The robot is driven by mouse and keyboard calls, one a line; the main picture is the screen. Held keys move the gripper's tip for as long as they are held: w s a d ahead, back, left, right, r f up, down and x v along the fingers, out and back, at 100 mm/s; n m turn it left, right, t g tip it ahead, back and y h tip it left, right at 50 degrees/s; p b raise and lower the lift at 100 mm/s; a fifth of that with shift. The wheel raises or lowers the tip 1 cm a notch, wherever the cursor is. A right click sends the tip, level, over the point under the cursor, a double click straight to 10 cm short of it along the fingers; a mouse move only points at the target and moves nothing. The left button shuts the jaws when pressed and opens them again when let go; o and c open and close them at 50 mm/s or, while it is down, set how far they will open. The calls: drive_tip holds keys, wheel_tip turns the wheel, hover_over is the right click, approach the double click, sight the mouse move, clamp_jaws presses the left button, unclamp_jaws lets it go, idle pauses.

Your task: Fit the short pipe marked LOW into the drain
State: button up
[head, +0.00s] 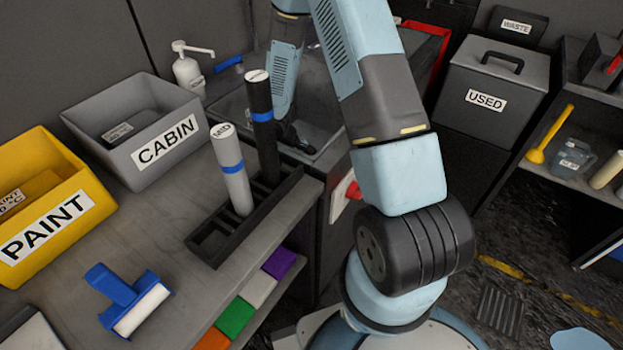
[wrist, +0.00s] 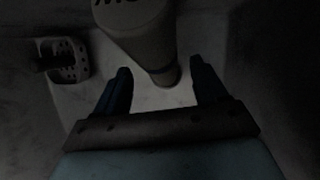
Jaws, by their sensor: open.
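In the wrist view my gripper (wrist: 161,66) is open, with one dark finger on each side of a pale pipe's lower end. This pipe (wrist: 138,32) stands roughly upright; its cut-off, upside-down lettering fits LOW. Its narrower foot meets a pale surface; I cannot tell whether it sits in the drain or touches the fingers. The drain opening is not clearly visible. The LOW pipe does not show in the head view.
A black rack (head: 217,246) holds a grey pipe marked MID (head: 232,172) and a taller black pipe (head: 262,120), close to the sink. A dark holed fitting (wrist: 68,60) lies left of the pale pipe. CABIN (head: 140,130) and PAINT (head: 50,215) bins stand left.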

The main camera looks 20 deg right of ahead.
drive_tip(key=s+d+r+m+t, duration=0.1)
drive_tip(key=s+r+m, duration=0.1)
drive_tip(key=r, duration=1.3)
drive_tip(key=s+d+r+m+t, duration=0.1)
drive_tip(key=r+m+t, duration=0.15)
drive_tip(key=r, duration=1.15)
drive_tip(key=s+r+m+t+y, duration=0.3)
drive_tip(key=s+r+t+y, duration=0.1)
drive_tip(key=s+r, duration=1.2)
drive_tip(key=shift+a+r, duration=0.25)
drive_tip(key=shift+a, duration=0.15)
drive_tip(key=shift+s+r+m, duration=0.2)
drive_tip(key=shift+s+m, duration=0.15)
drive_tip(key=shift+s, duration=0.2)
